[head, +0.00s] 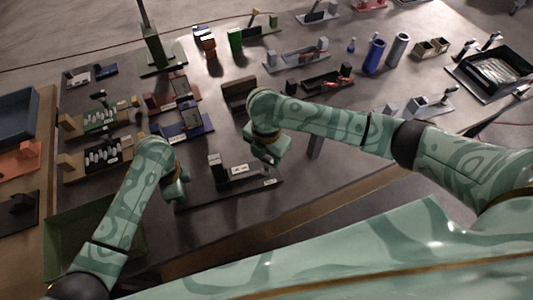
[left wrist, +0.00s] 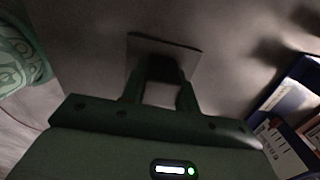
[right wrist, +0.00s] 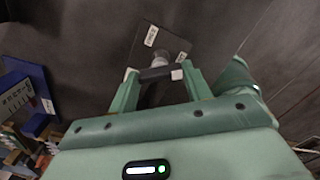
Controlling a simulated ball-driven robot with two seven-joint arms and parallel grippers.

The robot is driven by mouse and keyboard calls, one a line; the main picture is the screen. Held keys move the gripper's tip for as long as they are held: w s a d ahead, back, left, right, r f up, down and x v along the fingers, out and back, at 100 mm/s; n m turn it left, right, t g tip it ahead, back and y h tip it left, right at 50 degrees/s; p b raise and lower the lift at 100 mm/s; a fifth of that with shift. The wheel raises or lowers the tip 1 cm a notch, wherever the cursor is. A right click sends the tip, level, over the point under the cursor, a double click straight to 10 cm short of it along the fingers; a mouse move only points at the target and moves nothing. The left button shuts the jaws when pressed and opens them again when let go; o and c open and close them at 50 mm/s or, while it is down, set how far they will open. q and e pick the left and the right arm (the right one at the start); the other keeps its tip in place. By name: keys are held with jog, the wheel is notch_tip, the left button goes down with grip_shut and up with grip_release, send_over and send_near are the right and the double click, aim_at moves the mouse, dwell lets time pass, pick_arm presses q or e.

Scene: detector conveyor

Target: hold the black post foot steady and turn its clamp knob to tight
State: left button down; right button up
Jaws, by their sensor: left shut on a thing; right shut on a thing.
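The black post foot (head: 225,195) is a dark flat plate with an upright black block and white labels, near the table's front in the head view. My left gripper (head: 179,202) is at its left end; the left wrist view shows the fingers (left wrist: 160,95) shut on a dark block (left wrist: 158,68) above a dark plate. My right gripper (head: 267,159) is at its right end. In the right wrist view the fingers (right wrist: 161,82) are shut on the clamp knob (right wrist: 157,74), a black bar with pale ends below a grey round part.
A blue fixture (head: 187,127) and wooden-ended fixtures (head: 97,155) stand to the left. A dark fixture with red parts (head: 322,82) is behind. A green tray (head: 135,218) lies at the front left, below my left arm. Bare table shows right of the foot.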

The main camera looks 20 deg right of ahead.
aim_at(266, 158)
jog(key=m, duration=0.4)
jog(key=shift+m, duration=1.6)
jog(key=o, duration=1)
jog(key=shift+r, duration=0.15)
notch_tip(266, 158, up, 12)
jog(key=shift+f, duration=0.15)
